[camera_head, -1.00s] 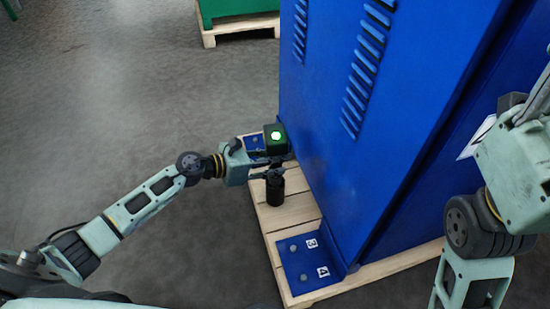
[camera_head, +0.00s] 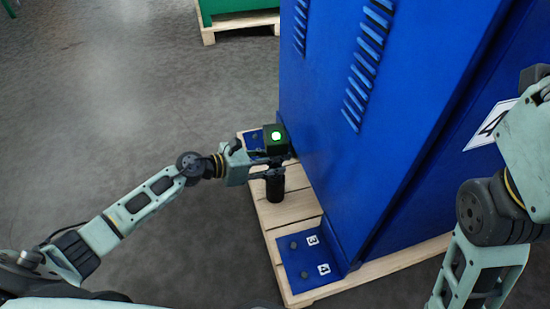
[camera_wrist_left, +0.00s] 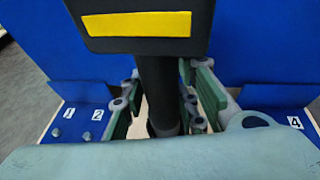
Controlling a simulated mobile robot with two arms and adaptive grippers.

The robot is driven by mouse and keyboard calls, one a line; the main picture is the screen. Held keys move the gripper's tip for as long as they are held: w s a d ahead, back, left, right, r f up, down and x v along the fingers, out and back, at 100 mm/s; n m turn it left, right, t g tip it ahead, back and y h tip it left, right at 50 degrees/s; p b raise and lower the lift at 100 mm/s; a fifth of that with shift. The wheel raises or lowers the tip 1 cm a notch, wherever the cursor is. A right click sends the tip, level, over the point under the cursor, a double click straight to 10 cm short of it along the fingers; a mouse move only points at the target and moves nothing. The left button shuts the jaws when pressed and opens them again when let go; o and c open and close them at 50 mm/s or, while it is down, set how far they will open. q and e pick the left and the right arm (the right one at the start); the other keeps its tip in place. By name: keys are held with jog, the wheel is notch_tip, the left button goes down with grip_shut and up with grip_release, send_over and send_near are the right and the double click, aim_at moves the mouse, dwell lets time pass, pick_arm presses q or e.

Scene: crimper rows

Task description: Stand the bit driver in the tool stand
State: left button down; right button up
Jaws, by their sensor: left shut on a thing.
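The bit driver (camera_head: 274,135) has a dark boxy head with a lit green-white spot on top, upright beside the blue cabinet. In the left wrist view its black head with a yellow stripe (camera_wrist_left: 137,24) sits above a black shaft. My left gripper (camera_head: 264,165) is shut on this shaft below the head, with green-padded fingers on both sides. My right gripper is out of view.
The tall blue cabinet (camera_head: 375,130) stands on a wooden pallet (camera_head: 290,212), close to the gripper. A blue bracket (camera_head: 300,285) with bolts labelled 3 and 4 is at its near corner. Open grey floor (camera_head: 110,110) lies to the left.

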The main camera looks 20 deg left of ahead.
pick_arm(q)
jog(key=c, duration=1.4)
grip_release()
jog(key=shift+r, duration=0.15)
jog(key=shift+o, duration=0.6)
jog(key=shift+s+f, duration=0.1)
jog(key=shift+f, duration=0.2)
jog(key=shift+s+a+r, duration=0.1)
jog(key=shift+s+a, duration=0.2)
jog(key=shift+a, duration=0.1)
jog(key=v, duration=1.1)
jog(key=shift+r, duration=0.25)
jog(key=shift+d, duration=0.1)
